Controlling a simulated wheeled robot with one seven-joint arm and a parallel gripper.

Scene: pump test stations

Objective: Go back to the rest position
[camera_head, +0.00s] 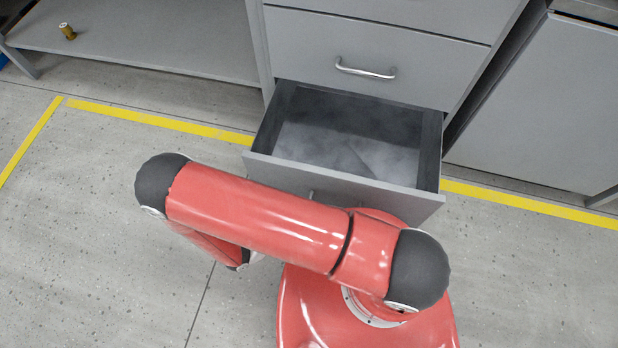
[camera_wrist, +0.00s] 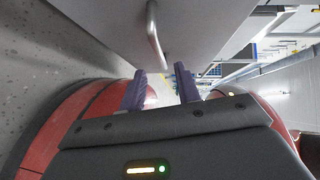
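My gripper (camera_wrist: 160,82) shows in the wrist view with its two purple fingers apart and nothing between them. A metal bar handle (camera_wrist: 154,38) on a grey front panel (camera_wrist: 200,25) lies just beyond the fingertips, apart from them. In the head view my red arm is folded in front of the cabinet and hides the gripper. The lowest visible drawer (camera_head: 425,198) is pulled out, and the part of its inside that shows looks empty. My arm covers part of its front.
A shut drawer (camera_head: 300,45) with a metal handle (camera_head: 365,71) is above the open one. A small brown and yellow object (camera_head: 67,31) stands on a grey shelf (camera_head: 150,50) at the upper left. Yellow tape (camera_head: 160,119) marks the floor. Open floor (camera_head: 80,250) lies left.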

